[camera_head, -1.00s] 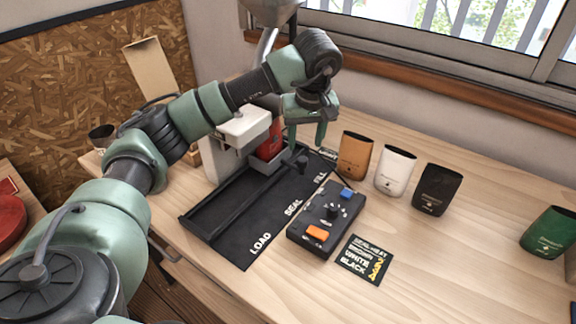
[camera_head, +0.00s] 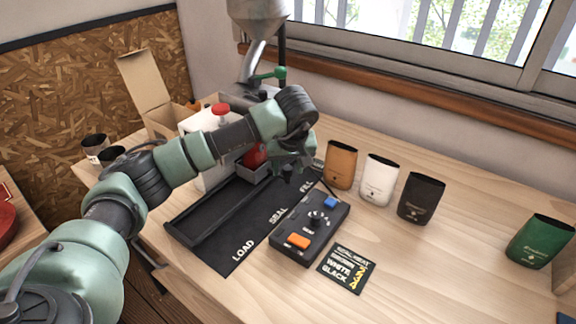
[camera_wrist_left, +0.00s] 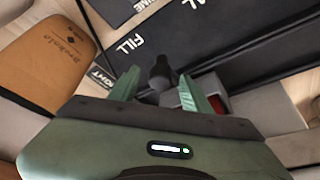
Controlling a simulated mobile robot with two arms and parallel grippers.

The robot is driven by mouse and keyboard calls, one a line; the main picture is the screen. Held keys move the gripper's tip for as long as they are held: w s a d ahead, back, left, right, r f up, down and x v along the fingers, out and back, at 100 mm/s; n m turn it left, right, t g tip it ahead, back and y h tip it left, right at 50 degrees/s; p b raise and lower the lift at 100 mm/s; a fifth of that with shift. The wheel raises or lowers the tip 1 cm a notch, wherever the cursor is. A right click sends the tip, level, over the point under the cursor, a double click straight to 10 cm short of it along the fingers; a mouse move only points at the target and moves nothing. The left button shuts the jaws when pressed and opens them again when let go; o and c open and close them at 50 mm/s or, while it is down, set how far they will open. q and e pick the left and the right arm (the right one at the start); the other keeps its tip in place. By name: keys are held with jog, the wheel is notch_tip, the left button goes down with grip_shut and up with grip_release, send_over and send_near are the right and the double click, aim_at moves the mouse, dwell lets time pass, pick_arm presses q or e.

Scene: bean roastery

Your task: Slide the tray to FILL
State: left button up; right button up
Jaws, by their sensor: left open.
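The tray (camera_head: 252,171) is a small grey open box holding a red bag (camera_head: 255,156). It sits at the far end of the black track (camera_head: 215,222), near the FILL marking, partly hidden behind my left arm. My left gripper (camera_head: 291,176) is low over the track beside the tray. In the left wrist view its green fingers (camera_wrist_left: 158,82) are apart, with a black knob (camera_wrist_left: 160,70) between them; contact cannot be told. The tray's grey edge and a bit of red show beside the right finger. My right gripper is not in view.
A black control box (camera_head: 310,232) with orange and blue buttons stands right of the track. Brown (camera_head: 341,164), white (camera_head: 379,180) and black (camera_head: 421,197) bags stand behind it. A hopper spout (camera_head: 257,60) hangs at the back. The table's right part is mostly clear.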

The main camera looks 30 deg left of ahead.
pick_arm(q)
grip_shut()
dwell(1.4)
